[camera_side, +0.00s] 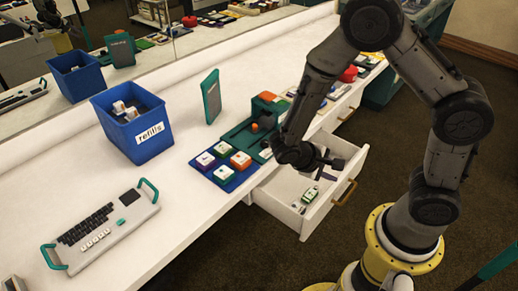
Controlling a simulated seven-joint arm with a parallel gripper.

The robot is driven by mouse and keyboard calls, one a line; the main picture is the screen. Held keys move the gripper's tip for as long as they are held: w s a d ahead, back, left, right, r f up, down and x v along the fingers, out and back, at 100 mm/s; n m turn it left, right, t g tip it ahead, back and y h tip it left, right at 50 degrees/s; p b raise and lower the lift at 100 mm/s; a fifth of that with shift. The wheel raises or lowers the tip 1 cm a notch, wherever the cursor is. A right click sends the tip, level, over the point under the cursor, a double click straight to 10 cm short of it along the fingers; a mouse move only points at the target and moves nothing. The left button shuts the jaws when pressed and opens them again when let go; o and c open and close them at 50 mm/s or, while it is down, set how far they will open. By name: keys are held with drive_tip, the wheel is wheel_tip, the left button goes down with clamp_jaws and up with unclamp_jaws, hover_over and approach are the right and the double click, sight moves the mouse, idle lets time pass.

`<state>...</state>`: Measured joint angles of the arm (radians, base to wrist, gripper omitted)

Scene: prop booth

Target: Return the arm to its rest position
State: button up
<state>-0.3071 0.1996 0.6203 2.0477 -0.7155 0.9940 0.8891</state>
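My arm, dark grey on a yellow-ringed base, reaches in from the right over the white table (185,205). My gripper (328,169) is at the table's front edge, above the open white drawer (325,213). Its dark fingers are small against the arm, and I cannot tell how far apart they are. I see nothing clearly held in it. A small green and white item (310,195) lies in the drawer below the gripper, apart from it.
A blue refills bin (128,151) and a keyboard device with teal handles (100,227) stand left. A blue key tray (231,184), teal tray (238,136) and upright teal-edged panel (211,97) are near the arm. A mirror (150,40) backs the table.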

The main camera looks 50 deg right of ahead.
drive_tip(key=s+a+r+t+y, duration=0.2)
drive_tip(key=s+r+t+y, duration=0.1)
drive_tip(key=r, duration=0.7)
drive_tip(key=s+a+r+t+y, duration=0.3)
drive_tip(key=r+t+y, duration=0.2)
drive_tip(key=r, duration=0.6)
drive_tip(key=shift+a+t+y, duration=0.3)
drive_tip(key=shift+a+t, duration=0.05)
drive_tip(key=shift+t, duration=0.15)
